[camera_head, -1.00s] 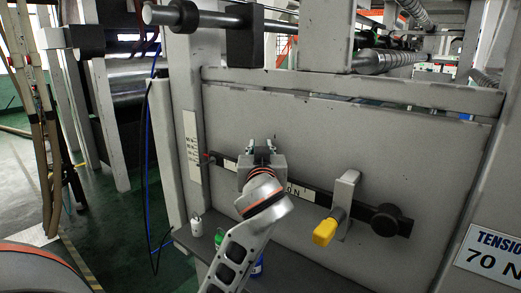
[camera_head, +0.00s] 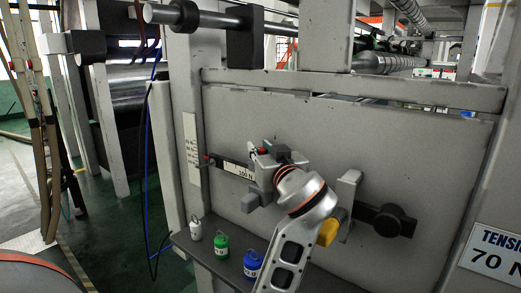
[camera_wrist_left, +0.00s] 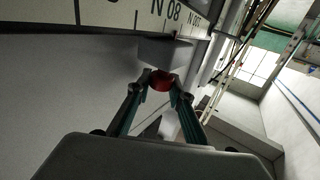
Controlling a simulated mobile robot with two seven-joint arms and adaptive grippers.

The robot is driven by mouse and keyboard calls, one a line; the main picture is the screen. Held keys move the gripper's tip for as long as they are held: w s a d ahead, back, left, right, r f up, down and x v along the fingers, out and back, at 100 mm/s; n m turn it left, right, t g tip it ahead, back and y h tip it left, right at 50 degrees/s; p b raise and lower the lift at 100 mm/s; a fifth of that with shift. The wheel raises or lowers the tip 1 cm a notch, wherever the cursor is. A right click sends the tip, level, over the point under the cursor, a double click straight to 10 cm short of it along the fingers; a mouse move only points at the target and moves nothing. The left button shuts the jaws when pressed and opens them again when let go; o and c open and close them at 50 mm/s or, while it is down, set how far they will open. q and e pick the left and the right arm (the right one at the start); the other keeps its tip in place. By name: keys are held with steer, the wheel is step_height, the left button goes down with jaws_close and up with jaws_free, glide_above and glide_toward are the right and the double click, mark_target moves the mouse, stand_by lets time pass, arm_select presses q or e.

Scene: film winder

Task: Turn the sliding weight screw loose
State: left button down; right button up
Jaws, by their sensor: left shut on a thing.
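The sliding weight shows as a grey block (camera_wrist_left: 162,52) under the scale bar (camera_wrist_left: 120,17) in the left wrist view. Its small red screw (camera_wrist_left: 161,81) sticks out of the block toward me. The two fingertips of my left gripper (camera_wrist_left: 160,86) are shut on the screw, one on each side. In the head view my left gripper (camera_head: 268,155) is at the scale bar (camera_head: 233,168) on the grey panel, with a bit of red between its fingers. My gripper and wrist cover most of the weight there. My right gripper is not in view.
A bracket (camera_head: 347,192) with a yellow part (camera_head: 327,233) stands right of my wrist, and a black round knob (camera_head: 395,221) is at the bar's right end. White (camera_head: 196,229), green (camera_head: 222,245) and blue (camera_head: 252,264) weights stand on the shelf below.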

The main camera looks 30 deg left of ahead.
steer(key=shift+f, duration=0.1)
arm_select(q)
steer(key=c, duration=2)
jaws_free()
steer(key=shift+c, duration=0.2)
steer(key=shift+w, duration=0.1)
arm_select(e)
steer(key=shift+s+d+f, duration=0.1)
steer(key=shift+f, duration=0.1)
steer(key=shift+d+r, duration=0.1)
